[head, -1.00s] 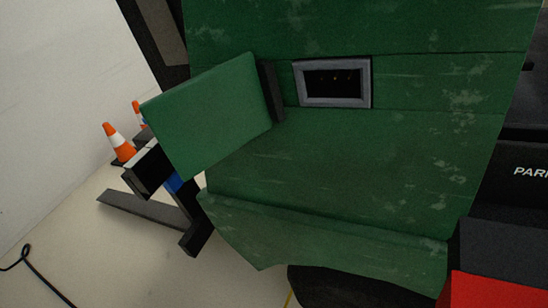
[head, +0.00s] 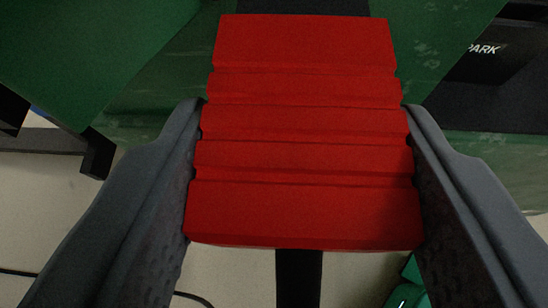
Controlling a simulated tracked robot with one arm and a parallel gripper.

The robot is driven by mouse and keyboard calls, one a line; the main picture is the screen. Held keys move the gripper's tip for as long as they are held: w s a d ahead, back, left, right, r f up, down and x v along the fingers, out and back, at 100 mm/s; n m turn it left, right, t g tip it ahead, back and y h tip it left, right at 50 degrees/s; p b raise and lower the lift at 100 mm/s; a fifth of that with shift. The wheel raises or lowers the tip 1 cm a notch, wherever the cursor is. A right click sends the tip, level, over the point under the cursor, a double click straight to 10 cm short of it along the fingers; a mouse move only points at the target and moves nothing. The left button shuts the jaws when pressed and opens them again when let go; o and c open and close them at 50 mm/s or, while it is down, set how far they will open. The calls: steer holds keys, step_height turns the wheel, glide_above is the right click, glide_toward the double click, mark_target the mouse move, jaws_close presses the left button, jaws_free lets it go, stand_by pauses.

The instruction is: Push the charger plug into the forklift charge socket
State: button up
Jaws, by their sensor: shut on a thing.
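A red ribbed block, the charger plug (head: 305,125), fills the middle of the head view. My gripper (head: 305,108) is shut on it, with one grey finger against each side. A black cable (head: 298,280) runs down from its near end. The green forklift body (head: 445,45) lies beyond the plug. The charge socket cannot be seen in this view. A dark part shows just past the plug's far end; I cannot tell whether it is the plug's nose or the socket. The green open cover flap (head: 85,50) is at the upper left.
A black panel marked PARK (head: 490,85) is at the upper right. Dark bars (head: 95,155) stand at the left. A black cord (head: 190,297) lies on the pale floor. A small green object (head: 410,285) shows at the bottom right.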

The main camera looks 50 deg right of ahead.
mark_target(313, 58)
steer(key=shift+w+d+r+p, duration=0.1)
steer(key=shift+w+d+p, duration=0.3)
steer(key=shift+d, duration=0.3)
steer(key=shift+w+d+p, duration=0.25)
steer(key=shift+w+d, duration=0.2)
steer(key=shift+d, duration=0.2)
steer(key=shift+b, duration=0.4)
steer(key=shift+w+d+b, duration=0.2)
steer(key=shift+d+b, duration=0.05)
steer(key=shift+b, duration=0.1)
steer(key=shift+b, duration=1.65)
steer(key=shift+w+d+b, duration=0.35)
steer(key=shift+w+d, duration=0.25)
steer(key=shift+d, duration=0.2)
steer(key=shift+w+d+b, duration=0.3)
steer(key=shift+w+d, duration=0.3)
steer(key=shift+d, duration=0.2)
stand_by(0.8)
steer(key=o, duration=1.2)
